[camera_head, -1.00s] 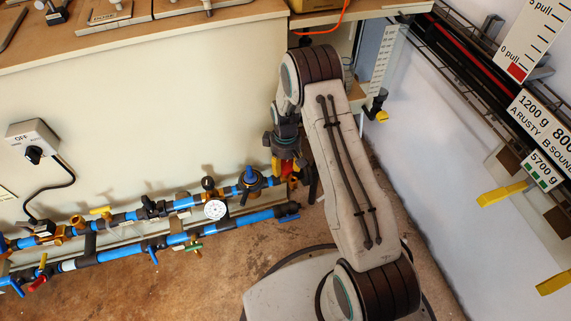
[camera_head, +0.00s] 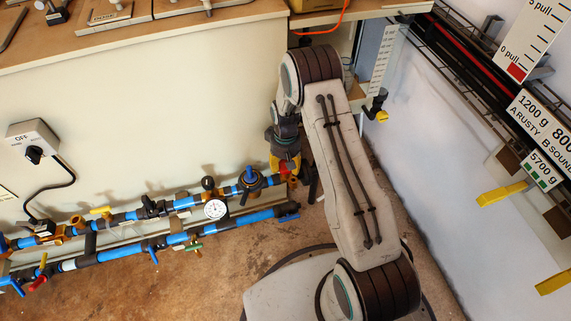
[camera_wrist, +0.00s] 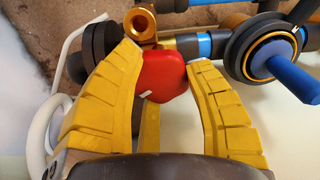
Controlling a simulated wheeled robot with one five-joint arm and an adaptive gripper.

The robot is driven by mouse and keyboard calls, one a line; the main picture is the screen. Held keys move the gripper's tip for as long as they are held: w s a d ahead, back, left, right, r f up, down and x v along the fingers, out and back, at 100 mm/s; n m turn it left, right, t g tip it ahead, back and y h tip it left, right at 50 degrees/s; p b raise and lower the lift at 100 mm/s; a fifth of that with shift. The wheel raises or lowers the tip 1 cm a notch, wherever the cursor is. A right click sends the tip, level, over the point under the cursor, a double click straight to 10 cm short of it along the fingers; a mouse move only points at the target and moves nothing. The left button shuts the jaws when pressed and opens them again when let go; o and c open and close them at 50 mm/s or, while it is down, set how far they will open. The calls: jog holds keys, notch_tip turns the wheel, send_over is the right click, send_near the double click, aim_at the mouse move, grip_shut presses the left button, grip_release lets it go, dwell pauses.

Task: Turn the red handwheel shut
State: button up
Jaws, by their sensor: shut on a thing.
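The red handwheel (camera_wrist: 160,74) sits between the two yellow fingers of my gripper (camera_wrist: 163,65) in the wrist view. The fingers touch it on both sides, and a short white mark shows on its lower left edge. It sits next to a brass fitting (camera_wrist: 141,24) at the right end of the upper pipe. In the head view only a bit of the red handwheel (camera_head: 284,167) shows, and my gripper (camera_head: 286,172) partly hides it.
A blue-stemmed regulator (camera_head: 250,179) stands just left of my gripper, with a round gauge (camera_head: 215,209) further left. Blue pipes (camera_head: 262,215) with several small coloured valves run along the wall. A white hose (camera_wrist: 45,125) curves at the wrist view's left. Bare floor lies in front.

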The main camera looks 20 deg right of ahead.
jog(key=shift+s+f, duration=0.15)
jog(key=o, duration=1.2)
jog(key=shift+o, duration=0.2)
notch_tip(320, 180, up, 12)
